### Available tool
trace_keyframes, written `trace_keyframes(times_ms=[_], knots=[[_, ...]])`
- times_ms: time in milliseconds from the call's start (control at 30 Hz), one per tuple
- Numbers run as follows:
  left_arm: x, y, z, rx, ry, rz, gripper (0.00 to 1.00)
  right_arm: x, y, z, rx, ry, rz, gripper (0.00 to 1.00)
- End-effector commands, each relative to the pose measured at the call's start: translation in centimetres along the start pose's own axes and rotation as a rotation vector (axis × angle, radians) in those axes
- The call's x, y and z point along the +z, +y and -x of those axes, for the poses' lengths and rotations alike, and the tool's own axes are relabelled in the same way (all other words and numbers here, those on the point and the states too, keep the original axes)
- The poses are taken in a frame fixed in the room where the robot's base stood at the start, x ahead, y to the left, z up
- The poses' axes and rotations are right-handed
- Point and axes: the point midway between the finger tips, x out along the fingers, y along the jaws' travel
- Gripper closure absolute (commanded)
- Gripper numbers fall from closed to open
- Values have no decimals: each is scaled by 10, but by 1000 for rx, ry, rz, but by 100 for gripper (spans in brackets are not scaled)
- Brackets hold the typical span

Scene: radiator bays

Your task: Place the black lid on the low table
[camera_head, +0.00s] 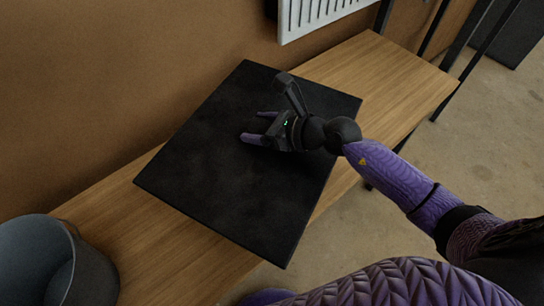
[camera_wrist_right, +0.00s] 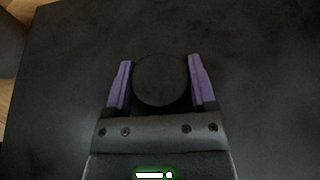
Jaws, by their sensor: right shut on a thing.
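The black lid (camera_wrist_right: 162,80) is a small dark disc between the two purple fingers of my right gripper in the right wrist view. My right gripper (camera_head: 255,133) is shut on it; it also shows in the wrist view (camera_wrist_right: 161,82). In the head view the lid cannot be made out against the dark surface. The gripper is over a large black square slab (camera_head: 220,185) lying on a long low wooden table (camera_head: 400,80). I cannot tell whether the lid touches the slab. My left gripper is not in view.
A dark grey bucket (camera_head: 95,270) stands at the lower left by the table. A white radiator (camera_head: 315,12) hangs on the brown wall behind. The slab around the gripper is clear, as is the table's right end.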

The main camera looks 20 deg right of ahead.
Motion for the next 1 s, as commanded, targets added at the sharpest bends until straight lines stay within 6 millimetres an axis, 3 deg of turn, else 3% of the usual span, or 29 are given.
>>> trace_keyframes(times_ms=[200, 500, 800, 833, 933, 1000], knots=[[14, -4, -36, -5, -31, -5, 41, -53, 1, -24, 0, 3, -3, 100], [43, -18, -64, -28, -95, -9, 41, -95, 1, -42, 0, 2, -2, 100], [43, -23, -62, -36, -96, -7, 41, -94, 0, -41, -1, 0, 1, 100], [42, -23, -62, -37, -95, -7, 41, -95, 1, -41, 0, 2, 0, 26], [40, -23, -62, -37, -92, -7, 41, -94, 1, -41, -1, 1, 1, 5], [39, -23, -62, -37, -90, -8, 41, -94, 1, -41, -1, 1, 1, 0]])
